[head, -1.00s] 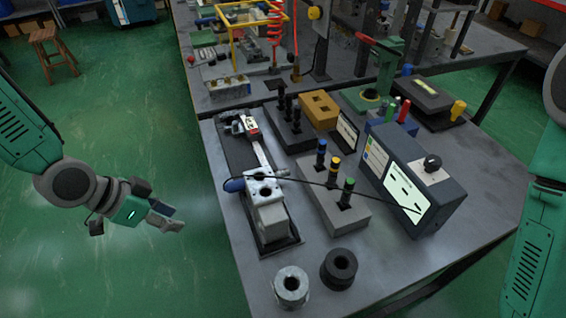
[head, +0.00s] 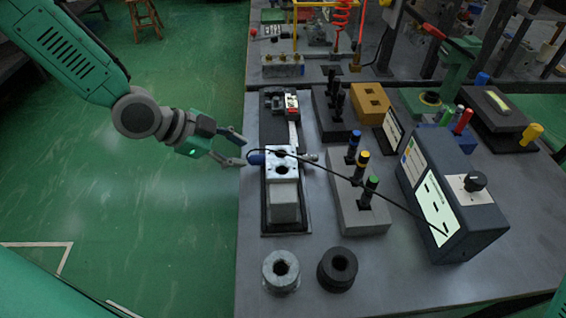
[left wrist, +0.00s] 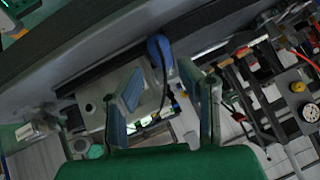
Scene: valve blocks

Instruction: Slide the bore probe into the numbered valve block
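The bore probe with a blue handle (head: 256,157) lies across the silver valve block (head: 282,168), its handle poking out past the block's left side. A thin black cable runs from it to the dark meter box. The block has round bores in its top; I cannot read any number on it. My left gripper (head: 240,149) is open and empty, its fingertips just left of the handle at the table's left edge. In the left wrist view the blue handle (left wrist: 160,50) shows beyond and between the open fingers (left wrist: 163,98). My right gripper is out of view.
The dark meter box (head: 455,200) stands at right. A grey holder (head: 350,205) carries blue, yellow and green-topped plugs. A silver ring (head: 281,271) and a black ring (head: 337,269) sit at the front. A yellow block (head: 370,100) is behind. Open floor lies left of the table.

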